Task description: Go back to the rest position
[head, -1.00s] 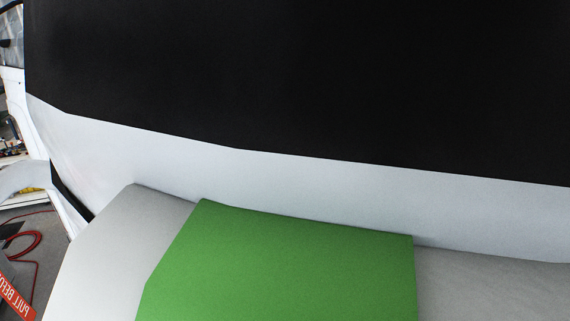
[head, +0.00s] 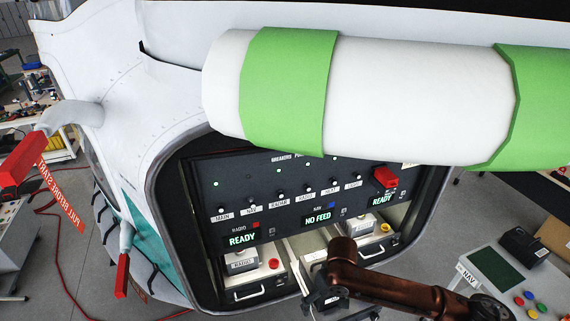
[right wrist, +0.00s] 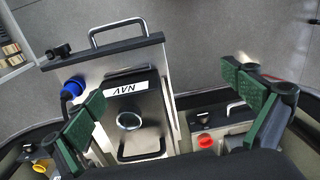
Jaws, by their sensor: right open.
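My right gripper (head: 325,300) comes in from the lower right of the head view, in front of the middle slot of the equipment bay. In the right wrist view its green-padded fingers (right wrist: 163,88) are wide apart and hold nothing. The NAV unit (right wrist: 145,90), a dark-topped box with a round knob and a handle, shows between and beyond the fingers. Whether a finger touches it I cannot tell. It rests on a metal tray (right wrist: 90,70) that sticks out past its neighbour. My left gripper is not in view.
The bay panel (head: 290,170) has a row of switches and displays reading READY, NO FEED and READY. The radio unit (head: 242,262) sits left of the middle slot. A white and green roll (head: 400,90) overhangs the bay. A cart (head: 545,262) with coloured buttons stands at right.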

